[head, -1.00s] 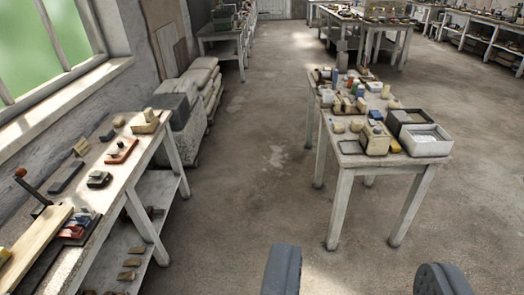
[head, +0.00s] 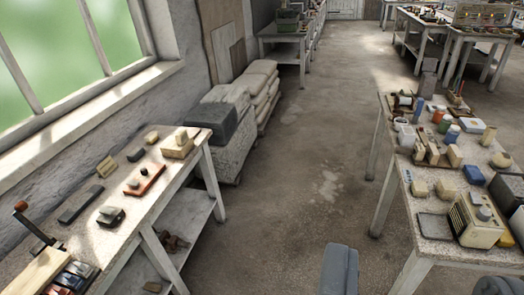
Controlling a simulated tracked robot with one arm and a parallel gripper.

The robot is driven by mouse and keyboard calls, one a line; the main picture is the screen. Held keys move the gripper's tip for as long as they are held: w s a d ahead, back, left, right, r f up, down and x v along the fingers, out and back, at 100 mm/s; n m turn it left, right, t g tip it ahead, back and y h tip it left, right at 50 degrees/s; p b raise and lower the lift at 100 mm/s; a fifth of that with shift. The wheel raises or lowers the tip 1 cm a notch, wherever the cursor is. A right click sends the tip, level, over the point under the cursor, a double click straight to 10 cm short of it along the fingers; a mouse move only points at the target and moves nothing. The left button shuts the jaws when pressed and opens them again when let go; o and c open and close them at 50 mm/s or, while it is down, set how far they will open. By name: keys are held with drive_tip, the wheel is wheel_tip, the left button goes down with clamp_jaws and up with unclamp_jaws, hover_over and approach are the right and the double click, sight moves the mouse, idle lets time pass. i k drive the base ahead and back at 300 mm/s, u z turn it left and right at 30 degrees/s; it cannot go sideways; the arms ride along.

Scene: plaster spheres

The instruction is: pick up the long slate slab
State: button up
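A long, flat dark grey slab (head: 81,204), which looks like slate, lies on the left workbench (head: 190,165) near the wall side. It lies at a slant, with nothing on top of it. My gripper (head: 418,279) shows at the bottom right as two grey fingers set wide apart, with nothing between them. It is over the floor and the near edge of the right table, well to the right of the slab and apart from it.
Around the slab are a dark block with a stone (head: 110,216), a red-brown board (head: 145,181), a small dark block (head: 136,154) and a dark-handled tool (head: 38,229). The right table (head: 425,255) is crowded. Bare floor (head: 290,190) lies between.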

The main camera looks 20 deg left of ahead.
sight(83, 201)
drive_tip(key=u, duration=0.2)
drive_tip(key=i, duration=1.25)
drive_tip(key=u, duration=0.85)
drive_tip(key=i, duration=1.2)
drive_tip(key=u, duration=1.35)
drive_tip(key=i, duration=0.95)
drive_tip(key=u, duration=0.35)
